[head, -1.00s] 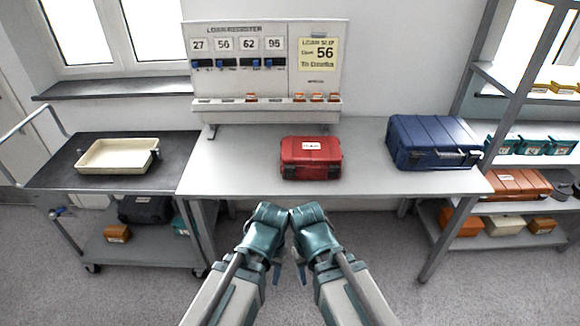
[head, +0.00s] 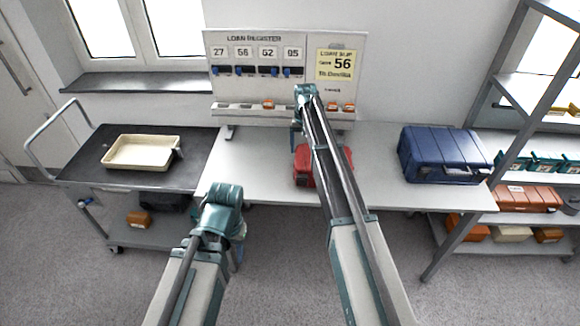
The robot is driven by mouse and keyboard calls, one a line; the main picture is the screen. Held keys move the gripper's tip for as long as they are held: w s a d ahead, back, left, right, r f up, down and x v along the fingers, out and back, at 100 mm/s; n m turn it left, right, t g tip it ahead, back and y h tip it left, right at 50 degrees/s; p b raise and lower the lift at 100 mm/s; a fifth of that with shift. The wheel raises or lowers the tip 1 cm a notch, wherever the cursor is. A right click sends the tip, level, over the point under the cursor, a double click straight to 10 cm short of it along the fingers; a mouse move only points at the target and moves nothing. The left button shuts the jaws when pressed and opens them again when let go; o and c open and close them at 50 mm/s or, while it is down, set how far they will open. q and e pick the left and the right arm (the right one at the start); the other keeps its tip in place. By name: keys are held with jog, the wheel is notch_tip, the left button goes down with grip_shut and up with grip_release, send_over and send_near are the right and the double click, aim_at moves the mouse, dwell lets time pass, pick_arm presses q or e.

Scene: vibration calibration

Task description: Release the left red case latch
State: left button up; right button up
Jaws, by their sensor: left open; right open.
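The red case (head: 302,178) lies on the grey table, largely hidden behind my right arm. Its left front part shows, with a dark latch area at the lower left; I cannot tell whether the latch is closed. My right gripper (head: 296,138) is above and behind the case's front, near the board's lower ledge, pointing down, apart from the case as far as I can tell. My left gripper (head: 238,250) is low in front of the table, left of the case, with its fingers mostly hidden behind the wrist.
The blue case (head: 440,155) sits on the table (head: 250,170) to the right. The loan register board (head: 285,90) stands at the back, with small orange pieces on its ledge. A trolley (head: 85,165) with a cream tray (head: 140,153) stands left; a shelf rack (head: 460,225) stands right.

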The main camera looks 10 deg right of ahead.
aim_at(302, 176)
jog(key=shift+s+f, duration=0.1)
notch_tip(302, 176, down, 14)
jog(key=b, duration=1.4)
jog(key=shift+r, duration=0.2)
grip_shut()
